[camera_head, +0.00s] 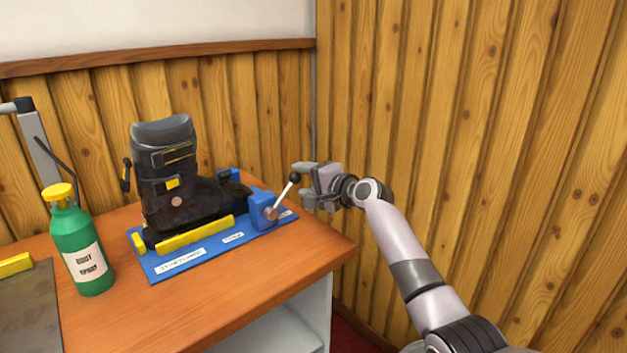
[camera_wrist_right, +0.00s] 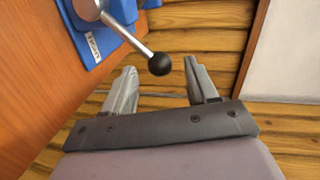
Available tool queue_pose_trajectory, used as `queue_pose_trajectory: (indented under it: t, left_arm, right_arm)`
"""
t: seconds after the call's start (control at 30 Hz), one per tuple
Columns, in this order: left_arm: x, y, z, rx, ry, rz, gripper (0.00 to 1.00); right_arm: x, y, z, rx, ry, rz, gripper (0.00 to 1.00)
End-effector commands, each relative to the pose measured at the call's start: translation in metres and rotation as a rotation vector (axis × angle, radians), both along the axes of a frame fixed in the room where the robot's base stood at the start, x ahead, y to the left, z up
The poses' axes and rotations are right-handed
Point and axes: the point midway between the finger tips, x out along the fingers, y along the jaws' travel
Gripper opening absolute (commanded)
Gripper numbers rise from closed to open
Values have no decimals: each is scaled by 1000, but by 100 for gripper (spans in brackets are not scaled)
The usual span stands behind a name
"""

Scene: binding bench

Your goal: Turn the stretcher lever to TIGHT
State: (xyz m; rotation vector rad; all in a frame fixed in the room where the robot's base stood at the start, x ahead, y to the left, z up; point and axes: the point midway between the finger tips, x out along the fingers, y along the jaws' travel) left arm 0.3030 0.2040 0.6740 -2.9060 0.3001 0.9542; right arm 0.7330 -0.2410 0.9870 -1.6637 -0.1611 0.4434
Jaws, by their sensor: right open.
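The stretcher lever (camera_head: 283,195) is a metal rod with a black ball knob, rising from a blue block at the right end of the blue stretcher base (camera_head: 165,268). It leans up and to the right. A black ski boot (camera_head: 185,190) stands on the base. My right gripper (camera_head: 301,182) is open at the knob. In the right wrist view the knob (camera_wrist_right: 160,64) shows between the two fingertips; I cannot tell whether either touches it. The small white labels by the lever are too small to read surely. My left gripper is not in view.
A green bottle (camera_head: 82,250) with a yellow cap stands left of the base on the wooden bench (camera_head: 200,310). A dark plate (camera_head: 30,310) with a yellow bar lies at the left edge. Wood-panelled walls (camera_head: 480,120) close off the back and right.

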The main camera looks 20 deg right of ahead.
Motion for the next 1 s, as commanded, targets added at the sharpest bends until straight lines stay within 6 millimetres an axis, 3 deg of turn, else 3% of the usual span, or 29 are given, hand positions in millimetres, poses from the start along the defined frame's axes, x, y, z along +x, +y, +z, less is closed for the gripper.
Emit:
queue_pose_trajectory:
  t: [0.4,1.0]
  left_arm:
    - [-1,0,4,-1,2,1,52]
    - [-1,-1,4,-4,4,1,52]
  right_arm:
    - [-27,-9,6,0,0,1,58]
    - [-28,-10,6,1,1,2,58]
